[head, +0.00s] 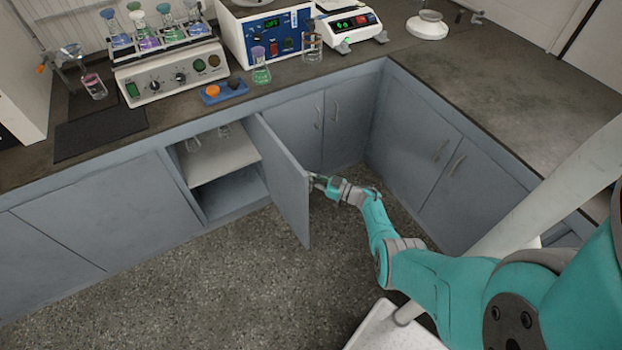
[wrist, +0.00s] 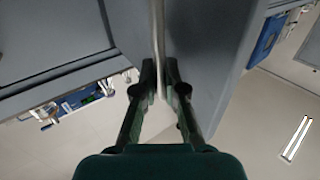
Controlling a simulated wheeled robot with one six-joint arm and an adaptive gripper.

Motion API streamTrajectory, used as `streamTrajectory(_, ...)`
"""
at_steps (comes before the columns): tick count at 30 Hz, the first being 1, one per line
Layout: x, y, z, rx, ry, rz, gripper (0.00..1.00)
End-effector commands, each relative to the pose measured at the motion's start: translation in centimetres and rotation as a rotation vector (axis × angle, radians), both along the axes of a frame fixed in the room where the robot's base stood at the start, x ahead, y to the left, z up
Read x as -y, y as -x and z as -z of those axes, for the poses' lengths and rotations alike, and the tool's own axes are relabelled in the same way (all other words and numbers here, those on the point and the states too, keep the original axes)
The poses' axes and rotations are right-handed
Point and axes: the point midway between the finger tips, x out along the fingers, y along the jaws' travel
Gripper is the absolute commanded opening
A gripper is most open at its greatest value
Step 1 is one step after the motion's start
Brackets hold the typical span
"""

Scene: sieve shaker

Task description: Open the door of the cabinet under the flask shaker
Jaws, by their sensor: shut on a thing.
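The flask shaker (head: 165,78), with several flasks of coloured liquid on top, stands on the counter. Below it, the grey cabinet door (head: 283,185) is swung well out from the cabinet and stands open. The cabinet's inside shows a pale shelf (head: 222,160) with glassware on it. My gripper (head: 314,180) is at the right side of the door, near its free edge. In the wrist view my gripper (wrist: 160,66) is shut on the pale door handle (wrist: 158,35), with one finger on each side of it. The handle is mostly hidden in the head view.
Other closed grey cabinet doors (head: 437,165) line the corner to the right. The counter holds a blue-fronted device (head: 268,32), a scale (head: 350,24) and a blue tray (head: 224,91). The speckled floor (head: 220,285) in front of the cabinet is clear.

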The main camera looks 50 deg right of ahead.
Motion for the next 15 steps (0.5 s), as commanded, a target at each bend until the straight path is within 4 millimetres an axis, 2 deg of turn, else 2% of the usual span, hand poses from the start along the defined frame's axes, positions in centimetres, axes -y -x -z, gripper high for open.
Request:
streamTrajectory(1,0.15,-0.22,-0.29,0.004,0.003,0.0,0.17)
streamTrajectory(3,0.13,-0.19,-0.27,0.004,0.003,0.0,0.35)
streamTrajectory(4,0.12,-0.18,-0.24,0.004,0.002,0.0,0.36)
streamTrajectory(15,0.19,0.42,-0.07,0.001,0.001,0.001,0.36)
